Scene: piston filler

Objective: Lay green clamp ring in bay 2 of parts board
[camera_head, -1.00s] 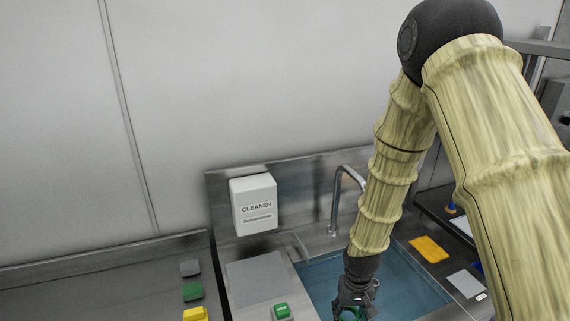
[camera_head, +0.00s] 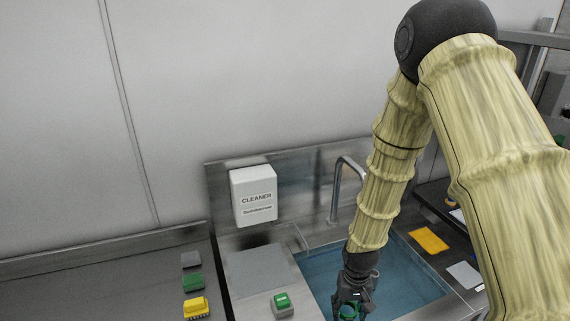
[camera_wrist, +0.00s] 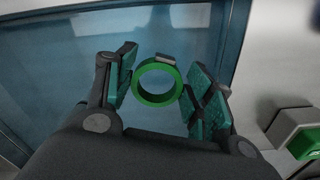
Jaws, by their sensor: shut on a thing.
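The green clamp ring (camera_wrist: 139,94) is in the wrist view, between the two teal-padded fingers of my gripper (camera_wrist: 160,90). The gripper is shut on it, and a small grey lug shows at the ring's top edge. In the head view my gripper (camera_head: 353,298) points down over the sink's blue water, with a bit of the green ring (camera_head: 348,311) showing at its tips near the bottom of the picture. The fingers partly hide it there. I cannot make out the parts board or its bay 2 in these views.
A sink basin (camera_head: 318,278) lies under my gripper, with a tap (camera_head: 337,190) behind it. A white cleaner box (camera_head: 254,196) is on the backsplash. A green button box (camera_head: 282,304) stands left of the basin. Grey, green and yellow blocks (camera_head: 196,306) sit further left.

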